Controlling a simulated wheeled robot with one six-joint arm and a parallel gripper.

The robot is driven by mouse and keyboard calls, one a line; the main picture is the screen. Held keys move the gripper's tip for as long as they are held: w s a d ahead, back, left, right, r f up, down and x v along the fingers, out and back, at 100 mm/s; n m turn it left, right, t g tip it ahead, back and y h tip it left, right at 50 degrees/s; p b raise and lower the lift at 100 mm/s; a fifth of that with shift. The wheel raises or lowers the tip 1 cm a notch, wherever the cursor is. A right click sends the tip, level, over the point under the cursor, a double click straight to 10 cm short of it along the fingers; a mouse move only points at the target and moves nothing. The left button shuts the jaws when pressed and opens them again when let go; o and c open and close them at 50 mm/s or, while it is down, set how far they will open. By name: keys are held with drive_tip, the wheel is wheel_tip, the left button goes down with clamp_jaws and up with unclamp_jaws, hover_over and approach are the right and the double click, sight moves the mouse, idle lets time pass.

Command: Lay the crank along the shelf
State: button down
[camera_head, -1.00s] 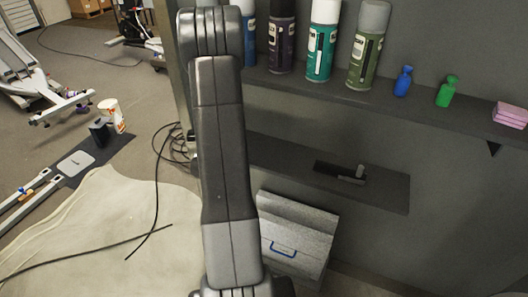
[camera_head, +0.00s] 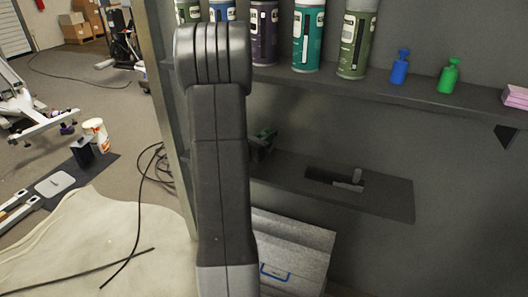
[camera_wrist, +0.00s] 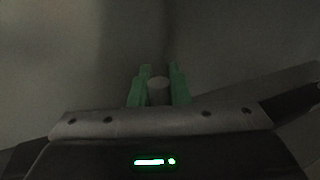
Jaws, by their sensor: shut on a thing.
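My gripper (camera_head: 264,143) shows partly behind my arm in the head view, just above the left part of the lower shelf (camera_head: 390,200). In the wrist view its two green fingers (camera_wrist: 159,76) are closed on a grey, round-ended piece (camera_wrist: 159,90), which I take to be the crank. The rest of that piece is hidden. On the lower shelf lies a dark flat rectangle (camera_head: 322,177) with a grey L-shaped piece (camera_head: 350,186) at its right end, to the right of my gripper.
The upper shelf (camera_head: 430,98) holds several spray cans (camera_head: 309,35), a blue bottle (camera_head: 400,66), a green bottle (camera_head: 449,75) and a pink stack (camera_head: 516,97). A grey box (camera_head: 295,245) stands beneath the lower shelf. Bare shelf lies around the dark rectangle.

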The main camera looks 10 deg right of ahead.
drive_tip(key=shift+f+b, duration=0.45)
drive_tip(key=shift+f, duration=1.7)
drive_tip(key=shift+f, duration=0.15)
drive_tip(key=c, duration=1.4)
unclamp_jaws()
drive_tip(key=shift+o, duration=0.2)
drive_tip(key=shift+s+a, duration=0.1)
drive_tip(key=shift+a, duration=0.05)
drive_tip(key=v, duration=1.1)
drive_tip(key=shift+s+a+p, duration=0.25)
drive_tip(key=shift+s+p, duration=0.05)
